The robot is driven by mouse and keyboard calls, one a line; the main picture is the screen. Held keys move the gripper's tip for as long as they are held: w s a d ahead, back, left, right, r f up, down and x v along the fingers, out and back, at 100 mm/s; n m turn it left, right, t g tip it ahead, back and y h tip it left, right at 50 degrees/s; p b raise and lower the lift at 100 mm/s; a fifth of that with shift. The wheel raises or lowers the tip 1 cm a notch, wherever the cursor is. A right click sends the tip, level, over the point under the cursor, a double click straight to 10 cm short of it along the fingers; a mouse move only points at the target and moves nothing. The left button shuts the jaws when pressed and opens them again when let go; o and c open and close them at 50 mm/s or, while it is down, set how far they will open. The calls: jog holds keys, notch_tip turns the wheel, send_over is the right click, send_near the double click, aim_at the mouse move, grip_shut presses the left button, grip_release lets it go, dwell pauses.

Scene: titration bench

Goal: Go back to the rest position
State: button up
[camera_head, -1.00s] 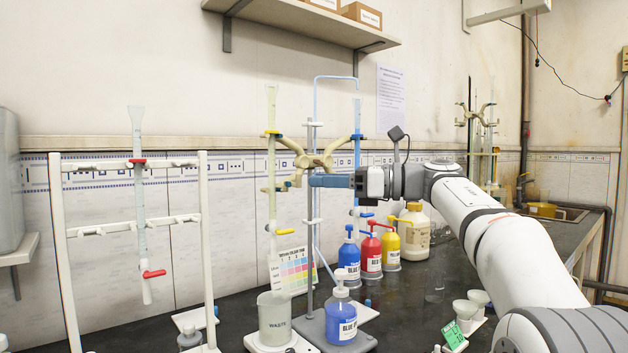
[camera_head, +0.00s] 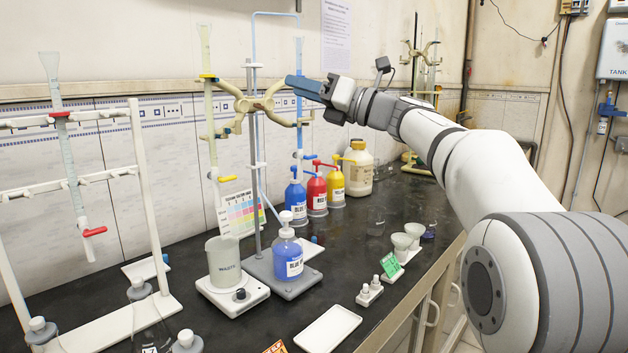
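My gripper (camera_head: 303,88) is at the end of my arm, raised above the bench near the burette clamp (camera_head: 259,103). Its blue-grey fingers point left and overlap the upper part of the blue-filled burette (camera_head: 298,140) in the picture. I cannot tell whether they touch it. The fingers show edge-on, so I cannot see a gap between them, and nothing is clearly held. My arm reaches in from the right side of the picture.
A burette with yellowish liquid (camera_head: 208,110) hangs left of the stand rod. A waste beaker (camera_head: 223,262), a blue pump bottle (camera_head: 287,256) and a white tray (camera_head: 327,329) stand in front. Red (camera_head: 316,192) and yellow bottles (camera_head: 337,184) stand behind.

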jog(key=w+d+r+m+t+h+p, duration=0.25)
jog(key=d+r+m+t+h, duration=0.2)
jog(key=m+t, duration=0.55)
jog(key=s+d+f+m+h+p, duration=0.4)
jog(key=d+f+m+h+p, duration=0.55)
jog(key=m, duration=1.15)
jog(key=s+d+f+m+g+h+p, duration=0.1)
jog(key=s+d+f+m+g+h, duration=0.25)
jog(key=s+f, duration=0.25)
jog(key=s+d+f+m+g+h+p, duration=0.1)
jog(key=s+d+f+m+g+h, duration=0.25)
jog(key=s+f+m, duration=0.2)
jog(key=s+a+f+m+g+p, duration=0.1)
jog(key=s+f+g, duration=0.3)
jog(key=s, duration=0.5)
jog(key=s+a+f+m+g+y+p, duration=0.1)
jog(key=s+f+m+g+p, duration=0.1)
jog(key=s+f, duration=0.4)
jog(key=s+m+g, duration=0.1)
jog(key=s+m, duration=0.1)
jog(key=s, duration=0.1)
jog(key=shift+s+a+f+g+y, duration=0.3)
jog(key=shift+s+a+g, duration=0.05)
jog(key=shift+a+g, duration=0.05)
